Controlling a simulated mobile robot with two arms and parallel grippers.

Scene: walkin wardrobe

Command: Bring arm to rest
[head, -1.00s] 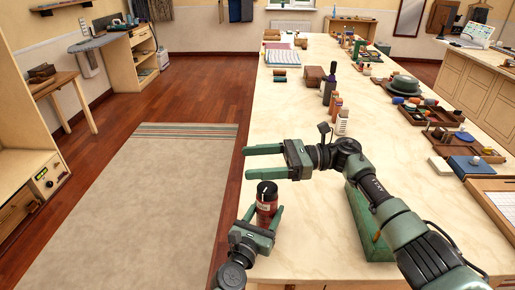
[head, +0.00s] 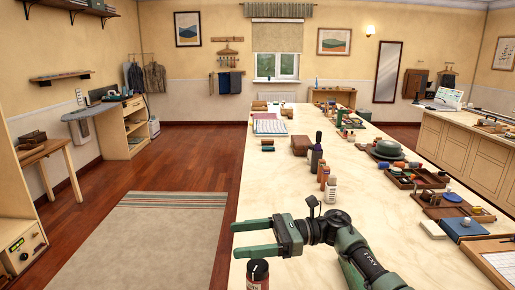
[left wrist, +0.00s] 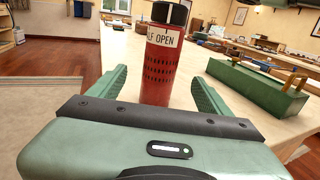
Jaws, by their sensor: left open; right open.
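My right gripper (head: 236,239) is open and empty above the near part of the pale table (head: 290,180), its fingers pointing left. A red bottle with a black cap (head: 258,274) stands on the table just below it, cut off by the head view's lower edge. In the left wrist view the red bottle (left wrist: 161,66) stands upright between the fingers of my left gripper (left wrist: 161,85). The fingers are open, one on each side of the bottle, with visible gaps. The left gripper is outside the head view.
Small bottles (head: 330,190) stand beyond my right gripper. Wooden trays (head: 455,207) line the table's right side. A long green box (left wrist: 258,88) lies right of the bottle in the left wrist view. Open floor with a rug (head: 150,245) is left of the table.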

